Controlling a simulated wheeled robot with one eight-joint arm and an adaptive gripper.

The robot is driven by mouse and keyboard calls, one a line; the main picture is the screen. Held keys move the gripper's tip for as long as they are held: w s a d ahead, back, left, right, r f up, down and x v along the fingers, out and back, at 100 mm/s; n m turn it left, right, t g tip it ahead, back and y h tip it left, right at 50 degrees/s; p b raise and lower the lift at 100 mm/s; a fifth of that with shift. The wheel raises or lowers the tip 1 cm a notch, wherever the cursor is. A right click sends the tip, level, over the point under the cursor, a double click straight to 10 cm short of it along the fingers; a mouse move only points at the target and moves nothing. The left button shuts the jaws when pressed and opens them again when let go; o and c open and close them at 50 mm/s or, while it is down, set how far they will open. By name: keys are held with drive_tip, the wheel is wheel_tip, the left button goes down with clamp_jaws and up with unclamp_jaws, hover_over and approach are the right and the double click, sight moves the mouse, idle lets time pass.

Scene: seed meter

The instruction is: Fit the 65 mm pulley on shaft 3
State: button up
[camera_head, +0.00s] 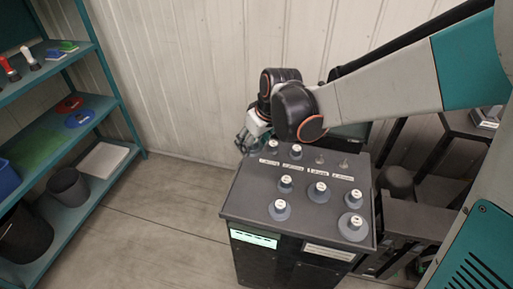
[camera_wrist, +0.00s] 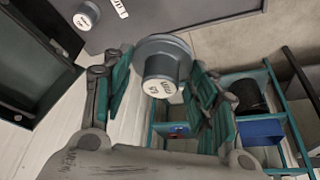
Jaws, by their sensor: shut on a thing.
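In the wrist view my gripper (camera_wrist: 160,85) is shut on a grey stepped pulley (camera_wrist: 165,68) with a white cap; the cap's print is too small and turned to read surely. In the head view my gripper (camera_head: 250,138) is at the cabinet's back left corner, and the held pulley cannot be made out. The grey cabinet top (camera_head: 240,195) has a back row of shafts with label strips. The two left shafts carry pulleys (camera_head: 272,146). The third shaft (camera_head: 319,160) from the left and the fourth shaft (camera_head: 344,164) are bare.
Several loose pulleys, such as a wide one (camera_head: 352,228) at the front right, stand on the cabinet top. A teal shelf rack (camera_head: 110,100) is at the left, with floor free between. A panelled wall (camera_head: 190,60) stands behind, and a dark bench is at the right.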

wheel_tip(320, 180, up, 6)
drive_tip(key=shift+s+f+p, duration=0.15)
drive_tip(key=shift+f+p, duration=0.1)
drive_tip(key=shift+p, duration=0.4)
drive_tip(key=shift+r+p, duration=1.6)
drive_tip(key=shift+r, duration=0.5)
drive_tip(key=shift+f, duration=0.1)
